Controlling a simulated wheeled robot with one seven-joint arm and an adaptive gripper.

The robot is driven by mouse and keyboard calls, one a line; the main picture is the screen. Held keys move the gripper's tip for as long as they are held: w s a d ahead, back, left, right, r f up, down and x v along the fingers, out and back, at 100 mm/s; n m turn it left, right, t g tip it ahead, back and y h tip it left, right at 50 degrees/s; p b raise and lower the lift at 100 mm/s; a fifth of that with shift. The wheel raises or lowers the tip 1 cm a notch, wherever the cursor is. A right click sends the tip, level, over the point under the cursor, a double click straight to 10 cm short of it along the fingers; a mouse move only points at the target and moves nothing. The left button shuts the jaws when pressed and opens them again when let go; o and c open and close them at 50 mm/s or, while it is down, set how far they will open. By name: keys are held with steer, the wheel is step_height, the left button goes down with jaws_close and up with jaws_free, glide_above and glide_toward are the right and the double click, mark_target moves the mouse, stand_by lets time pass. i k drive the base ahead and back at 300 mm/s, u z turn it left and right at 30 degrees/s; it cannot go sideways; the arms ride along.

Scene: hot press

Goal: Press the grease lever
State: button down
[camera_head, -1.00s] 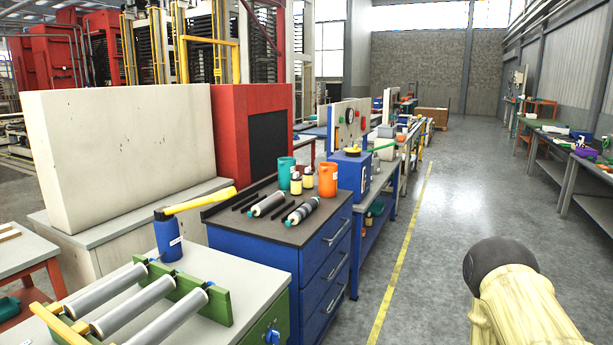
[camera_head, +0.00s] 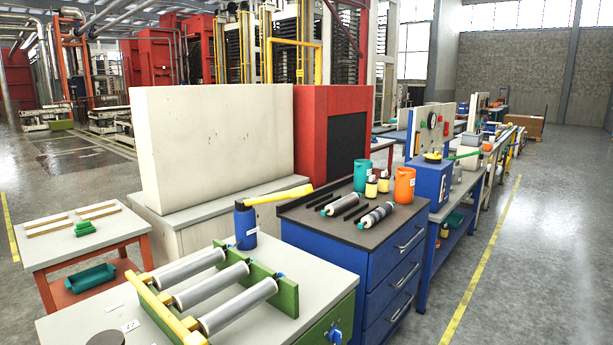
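A blue cylinder (camera_head: 246,228) stands upright at the back corner of the near grey-topped bench. A long yellow lever (camera_head: 277,196) sits on its top and slopes slightly up to the right. Farther right, a blue box (camera_head: 432,184) with a yellow cap carries a thin green lever (camera_head: 465,155) pointing right. I cannot tell from this view which of the two is the grease lever. My gripper is not in view, and nothing touches either lever.
Grey rollers (camera_head: 238,306) in a green and yellow frame lie on the near bench (camera_head: 90,323). A blue drawer cabinet (camera_head: 330,247) holds bottles, cups and tools. A small red table (camera_head: 55,256) stands left. Open floor (camera_head: 530,250) lies right, with a yellow line.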

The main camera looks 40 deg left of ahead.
mark_target(303, 190)
steer(key=i, duration=0.95)
steer(key=u, duration=1.9)
